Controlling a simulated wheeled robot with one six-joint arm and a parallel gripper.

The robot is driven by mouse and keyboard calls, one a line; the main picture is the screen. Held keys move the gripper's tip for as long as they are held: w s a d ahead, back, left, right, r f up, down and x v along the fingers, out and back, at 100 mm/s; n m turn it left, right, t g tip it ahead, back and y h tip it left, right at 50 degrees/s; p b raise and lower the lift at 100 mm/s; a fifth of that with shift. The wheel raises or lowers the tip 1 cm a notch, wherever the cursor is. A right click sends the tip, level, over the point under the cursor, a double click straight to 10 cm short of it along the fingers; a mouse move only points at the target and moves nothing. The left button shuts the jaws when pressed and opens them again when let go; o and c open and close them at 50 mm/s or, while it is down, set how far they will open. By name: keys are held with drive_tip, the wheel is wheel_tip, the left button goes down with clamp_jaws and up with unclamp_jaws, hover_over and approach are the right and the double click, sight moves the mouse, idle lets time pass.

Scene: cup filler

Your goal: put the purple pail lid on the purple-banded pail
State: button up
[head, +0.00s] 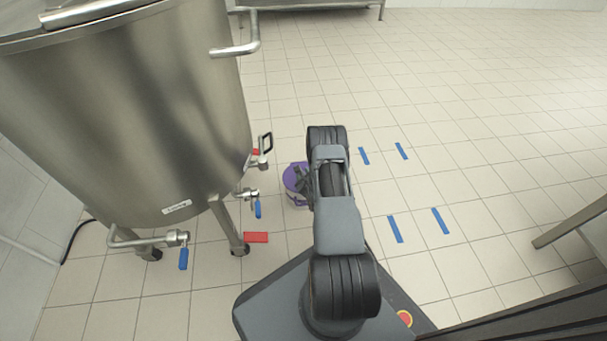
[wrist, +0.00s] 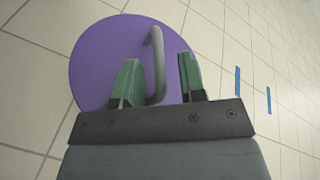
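The purple pail lid (wrist: 95,65) is a flat round disc with a grey bar handle (wrist: 157,62) standing on it. In the head view the purple lid (head: 291,181) shows beside the tall tank, partly covered by my arm.
A large steel tank (head: 125,110) on legs, with valves and blue levers (head: 258,209), stands close on the left. A red floor mark (head: 256,237) lies by its leg. Blue tape marks (head: 395,229) lie on open tiles to the right. A steel table edge (head: 570,225) is at far right.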

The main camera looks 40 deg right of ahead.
drive_tip(key=p+v, duration=0.5)
drive_tip(key=v, duration=0.5)
drive_tip(key=w+a+r+n+g+y, duration=0.1)
drive_tip(key=w+a+r+n+g, duration=0.25)
drive_tip(key=r+n, duration=0.6)
drive_tip(key=w+a+r+n+g+y, duration=0.15)
drive_tip(key=w+a+r+n, duration=0.35)
drive_tip(key=r, duration=0.7)
drive_tip(key=s+a+r+n+g+y, duration=0.1)
drive_tip(key=s+a+r+n+g, duration=0.2)
drive_tip(key=s+a+r+n, duration=0.4)
drive_tip(key=s+a+r+n+g+y, duration=0.1)
drive_tip(key=s+a+r+n+g, duration=0.2)
drive_tip(key=s+a+r+n, duration=0.4)
drive_tip(key=s+r+n, duration=0.3)
drive_tip(key=s+n, duration=0.1)
drive_tip(key=s, duration=0.3)
drive_tip(key=shift+s+r, duration=0.25)
drive_tip(key=shift+s, duration=0.15)
drive_tip(key=w+p+v, duration=0.2)
drive_tip(key=p+v, duration=1)
drive_tip(key=w+r+p+v, duration=0.1)
drive_tip(key=w+p+v, duration=0.2)
drive_tip(key=p+v, duration=0.9)
drive_tip(key=w+r+p+v, duration=0.1)
drive_tip(key=w+p+v, duration=0.2)
drive_tip(key=p+v, duration=0.9)
drive_tip(key=shift+a+r+t, duration=0.3)
drive_tip(key=shift+r+t, duration=0.1)
drive_tip(key=shift+r, duration=0.4)
